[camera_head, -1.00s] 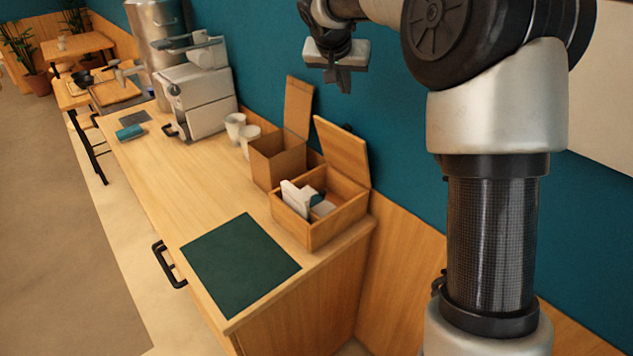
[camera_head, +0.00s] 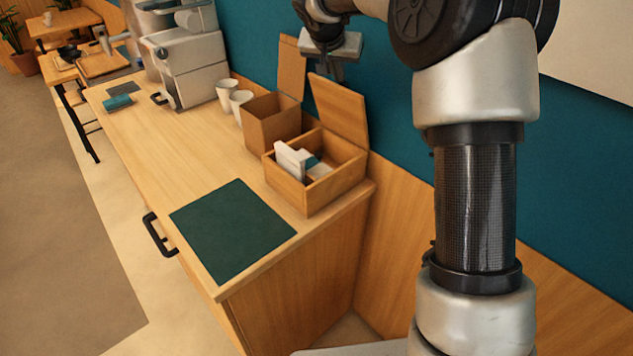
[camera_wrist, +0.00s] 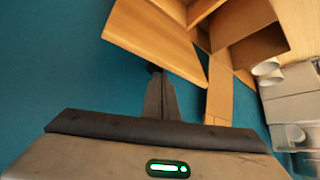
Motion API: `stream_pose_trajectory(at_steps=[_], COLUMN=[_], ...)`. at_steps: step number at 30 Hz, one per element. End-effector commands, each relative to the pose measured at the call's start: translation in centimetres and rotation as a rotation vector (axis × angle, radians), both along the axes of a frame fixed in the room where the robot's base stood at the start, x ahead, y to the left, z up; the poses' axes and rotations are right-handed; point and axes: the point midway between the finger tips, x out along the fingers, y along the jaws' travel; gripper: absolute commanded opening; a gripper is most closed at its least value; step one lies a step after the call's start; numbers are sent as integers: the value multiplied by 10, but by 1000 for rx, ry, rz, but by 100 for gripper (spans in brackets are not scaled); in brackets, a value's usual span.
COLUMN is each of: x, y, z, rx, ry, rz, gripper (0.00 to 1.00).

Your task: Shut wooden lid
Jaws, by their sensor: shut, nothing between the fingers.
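The wooden lid (camera_head: 341,112) stands open, tilted up at the back of a wooden box (camera_head: 288,188) on the counter. My gripper (camera_head: 338,76) is shut and empty, close to the lid's upper edge on the wall side. In the wrist view the closed fingers (camera_wrist: 155,75) point at the edge of the lid (camera_wrist: 150,35); I cannot tell whether they touch it.
A second brown box (camera_head: 270,122) with its own raised lid (camera_head: 291,68) stands just behind. White cups (camera_head: 239,100) and a coffee machine (camera_head: 188,70) are farther back. A teal wall (camera_head: 395,130) runs along the counter. A dark green mat (camera_head: 230,230) lies in front.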

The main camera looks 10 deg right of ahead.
Motion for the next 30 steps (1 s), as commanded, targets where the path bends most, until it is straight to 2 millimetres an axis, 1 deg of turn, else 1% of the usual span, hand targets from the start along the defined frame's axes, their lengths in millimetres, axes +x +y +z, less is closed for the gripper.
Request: stream_pose_trajectory(at_steps=[1, 8, 17, 30], x=[0, -2, -3, -15], y=[0, 0, -1, 15], z=[-11, -26, -28, -37], rx=[0, 1, 2, 1], ry=[0, 12, 17, 18], rz=[0, -2, -5, -7], gripper=[0, 0, 0, 0])
